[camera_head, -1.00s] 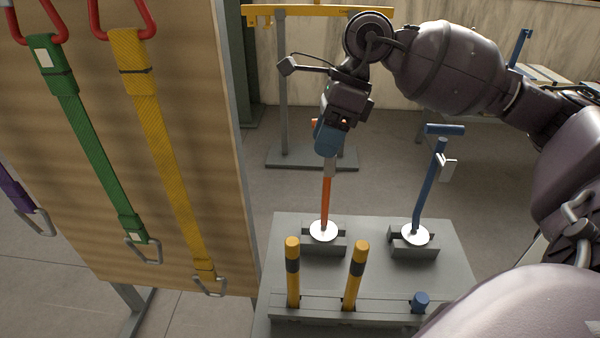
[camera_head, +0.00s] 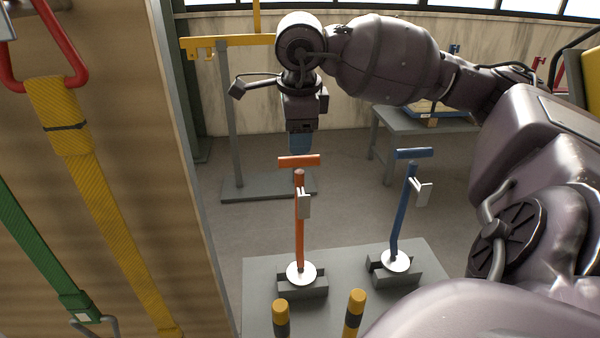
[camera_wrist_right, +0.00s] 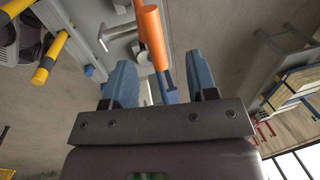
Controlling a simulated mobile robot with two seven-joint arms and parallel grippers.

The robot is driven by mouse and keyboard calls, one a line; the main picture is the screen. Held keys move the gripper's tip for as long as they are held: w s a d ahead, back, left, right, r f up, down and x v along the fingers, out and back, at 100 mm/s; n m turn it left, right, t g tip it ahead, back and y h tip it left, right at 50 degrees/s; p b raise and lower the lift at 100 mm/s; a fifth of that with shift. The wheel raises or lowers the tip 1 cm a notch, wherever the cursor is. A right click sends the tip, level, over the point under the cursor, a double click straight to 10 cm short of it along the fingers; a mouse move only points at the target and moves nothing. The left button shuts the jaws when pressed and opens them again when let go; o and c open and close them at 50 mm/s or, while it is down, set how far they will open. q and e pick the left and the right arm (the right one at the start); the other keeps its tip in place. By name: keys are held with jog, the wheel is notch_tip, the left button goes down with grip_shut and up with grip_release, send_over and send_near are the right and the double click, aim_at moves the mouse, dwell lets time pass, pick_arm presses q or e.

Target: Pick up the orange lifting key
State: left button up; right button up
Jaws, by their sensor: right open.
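The orange lifting key (camera_head: 299,225) stands upright in a grey holder, with a white disc at its foot, a T-shaped handle on top and a pale tag. My right gripper (camera_head: 300,148) is just above the handle in the head view, open and empty. In the right wrist view the orange key (camera_wrist_right: 151,38) shows in line with the gap between the blue fingers of my right gripper (camera_wrist_right: 162,82), around and beyond the tips. I cannot tell the exact distance. My left gripper is not in view.
A blue lifting key (camera_head: 402,215) stands in a holder to the right. Two yellow-and-black posts (camera_head: 280,315) stand in front on the grey stand (camera_head: 425,265). A wooden panel (camera_head: 130,130) with green and yellow straps is at the left. A yellow bar on a grey frame (camera_head: 228,120) stands behind.

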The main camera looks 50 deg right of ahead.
aim_at(300, 157)
notch_tip(300, 157, down, 4)
jog(key=shift+s+d+f, duration=0.1)
jog(key=shift+d, duration=0.05)
jog(key=shift+d+f, duration=0.1)
jog(key=shift+f, duration=0.3)
grip_shut()
dwell(1.2)
